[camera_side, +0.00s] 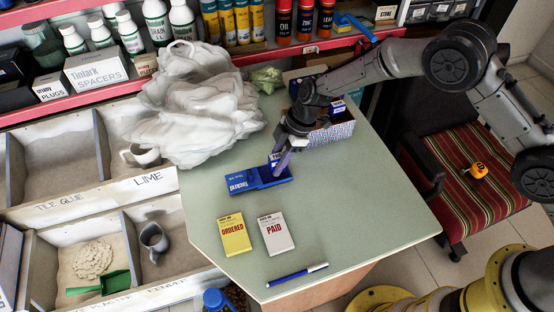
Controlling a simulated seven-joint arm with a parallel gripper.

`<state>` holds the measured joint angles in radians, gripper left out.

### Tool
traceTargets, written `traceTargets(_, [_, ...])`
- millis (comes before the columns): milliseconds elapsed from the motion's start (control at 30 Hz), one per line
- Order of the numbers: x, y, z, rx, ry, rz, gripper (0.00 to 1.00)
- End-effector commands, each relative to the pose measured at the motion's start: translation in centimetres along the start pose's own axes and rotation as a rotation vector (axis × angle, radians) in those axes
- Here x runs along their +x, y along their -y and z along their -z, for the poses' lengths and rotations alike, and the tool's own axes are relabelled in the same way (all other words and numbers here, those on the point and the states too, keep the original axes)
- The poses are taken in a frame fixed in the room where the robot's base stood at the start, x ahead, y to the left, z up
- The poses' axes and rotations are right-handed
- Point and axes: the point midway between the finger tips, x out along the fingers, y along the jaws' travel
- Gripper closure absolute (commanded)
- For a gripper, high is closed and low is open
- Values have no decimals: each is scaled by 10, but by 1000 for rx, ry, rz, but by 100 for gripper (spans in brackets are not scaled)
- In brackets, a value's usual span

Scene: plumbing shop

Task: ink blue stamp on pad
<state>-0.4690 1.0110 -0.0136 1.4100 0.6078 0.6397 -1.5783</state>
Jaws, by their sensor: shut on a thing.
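The blue ink pad (241,184) lies on the green tabletop, left of its middle, with white lettering on its left part. My gripper (280,157) points down over the pad's right end. It is shut on the blue stamp (273,158), of which only a small blue part shows beside the fingers. The stamp's lower end is at or just above the pad's right part; I cannot tell whether they touch. The fingers hide much of the stamp.
A patterned box (334,131) with small packs stands close behind my gripper. A white plastic bag (200,105) bulges at the back left. A yellow ORDERED pad (234,234), a white PAID pad (275,233) and a blue marker (297,275) lie in front. The table's right side is clear.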

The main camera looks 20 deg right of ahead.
Motion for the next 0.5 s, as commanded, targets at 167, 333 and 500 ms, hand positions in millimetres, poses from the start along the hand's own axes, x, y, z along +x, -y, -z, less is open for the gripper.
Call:
traceTargets(167, [2, 0, -1, 0, 0, 0, 100])
traceTargets(333, [4, 0, -1, 0, 0, 0, 100])
traceTargets(500, [5, 0, -2, 0, 0, -1, 100])
